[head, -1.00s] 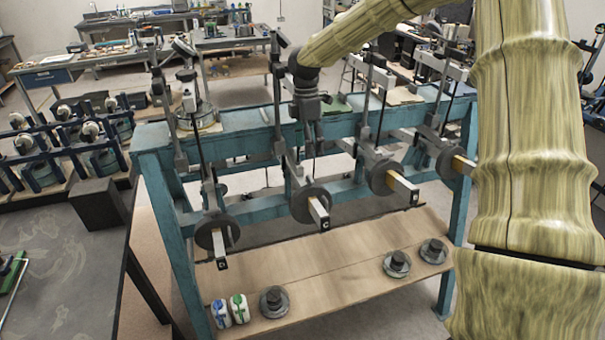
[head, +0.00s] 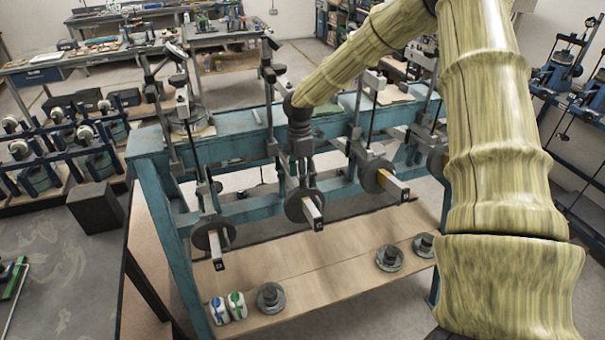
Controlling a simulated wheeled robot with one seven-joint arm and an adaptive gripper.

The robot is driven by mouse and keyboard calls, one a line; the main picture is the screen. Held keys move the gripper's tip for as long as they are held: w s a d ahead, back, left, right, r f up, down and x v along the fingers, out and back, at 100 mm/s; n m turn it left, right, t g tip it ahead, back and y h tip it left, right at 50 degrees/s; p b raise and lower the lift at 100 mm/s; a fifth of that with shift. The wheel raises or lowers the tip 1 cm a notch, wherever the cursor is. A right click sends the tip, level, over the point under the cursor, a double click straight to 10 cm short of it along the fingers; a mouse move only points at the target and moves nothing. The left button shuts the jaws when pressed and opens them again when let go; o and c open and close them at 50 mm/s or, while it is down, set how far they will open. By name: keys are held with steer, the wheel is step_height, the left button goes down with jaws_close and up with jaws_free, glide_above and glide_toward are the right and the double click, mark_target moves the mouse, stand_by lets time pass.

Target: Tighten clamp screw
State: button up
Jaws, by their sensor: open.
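A teal lever frame (head: 232,127) stands in the middle of the head view, with several lever arms across it. Each arm carries a dark round weight, such as the left one (head: 205,237), the middle one (head: 296,206) and the right one (head: 372,177). Vertical rods and clamp parts rise beside the arms, one at the left (head: 171,137). Which part is the clamp screw is too small to tell. My gripper (head: 300,180) points down, open, in front of the frame's top beam and just above the middle weight. Whether it touches anything there cannot be told.
A wooden shelf (head: 315,262) low in the frame holds loose dark weights (head: 270,298) and two small white items (head: 228,308). A dark bench (head: 60,265) stands at the left. My arm hides the frame's right end.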

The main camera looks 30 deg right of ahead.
steer(key=shift+f, duration=0.15)
steer(key=c, duration=1)
steer(key=shift+m, duration=0.4)
steer(key=m, duration=0.3)
steer(key=shift+m, duration=0.3)
steer(key=m, duration=0.4)
steer(key=shift+m, duration=0.3)
steer(key=m, duration=0.4)
steer(key=shift+m+b, duration=0.3)
steer(key=shift+b, duration=0.05)
steer(key=shift+m, duration=2.2)
